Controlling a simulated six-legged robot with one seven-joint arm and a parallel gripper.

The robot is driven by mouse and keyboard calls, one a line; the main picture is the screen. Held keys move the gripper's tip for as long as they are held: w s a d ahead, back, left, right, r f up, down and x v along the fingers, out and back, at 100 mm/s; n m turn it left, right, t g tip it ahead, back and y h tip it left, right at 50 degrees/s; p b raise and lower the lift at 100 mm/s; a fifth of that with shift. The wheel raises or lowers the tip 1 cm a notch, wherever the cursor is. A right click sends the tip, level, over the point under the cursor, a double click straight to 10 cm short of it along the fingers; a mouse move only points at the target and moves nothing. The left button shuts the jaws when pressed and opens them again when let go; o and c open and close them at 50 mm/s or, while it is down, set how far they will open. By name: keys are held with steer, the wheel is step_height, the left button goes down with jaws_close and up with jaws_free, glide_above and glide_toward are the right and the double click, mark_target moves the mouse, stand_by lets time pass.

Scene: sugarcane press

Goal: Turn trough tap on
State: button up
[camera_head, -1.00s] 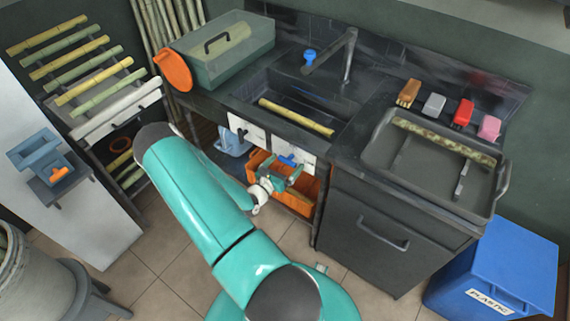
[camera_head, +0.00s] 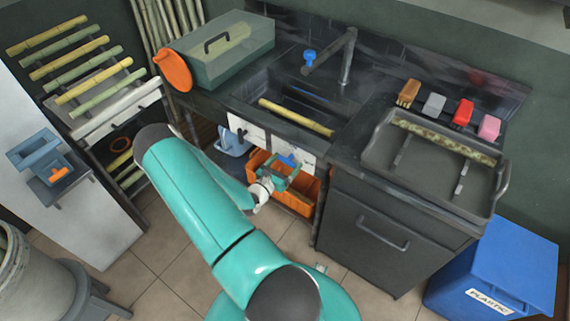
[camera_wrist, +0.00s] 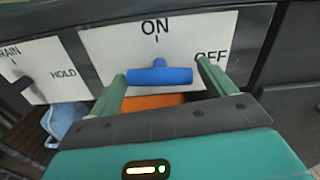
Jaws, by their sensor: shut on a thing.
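The blue tap handle (camera_wrist: 160,76) is a T-shaped bar on a white plate (camera_wrist: 185,40), with ON above it and OFF to its right. Its bar lies about level in the wrist view. My gripper (camera_wrist: 161,74) has its two green fingers at the two ends of the bar, shut on it. In the head view, my gripper (camera_head: 284,174) is at the blue handle (camera_head: 288,161) on the front of the dark counter, below the sink trough (camera_head: 262,93). The fingers partly hide the plate.
A second white plate (camera_wrist: 42,71) marked DRAIN and HOLD, with a dark lever, is to the left. An orange crate (camera_head: 296,202) sits below the handle. A faucet (camera_head: 347,62) with a blue knob stands over the sink. A blue plastic bin (camera_head: 510,262) is at right.

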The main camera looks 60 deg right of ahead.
steer(key=m, duration=1.1)
steer(key=shift+w, duration=0.1)
steer(key=shift+a, duration=0.1)
stand_by(0.5)
steer(key=o, duration=0.9)
steer(key=a, duration=0.4)
steer(key=w+a, duration=0.1)
steer(key=a, duration=0.4)
steer(key=w+a, duration=0.1)
steer(key=a, duration=0.3)
steer(key=shift+a, duration=0.3)
steer(key=shift+w+r, duration=0.1)
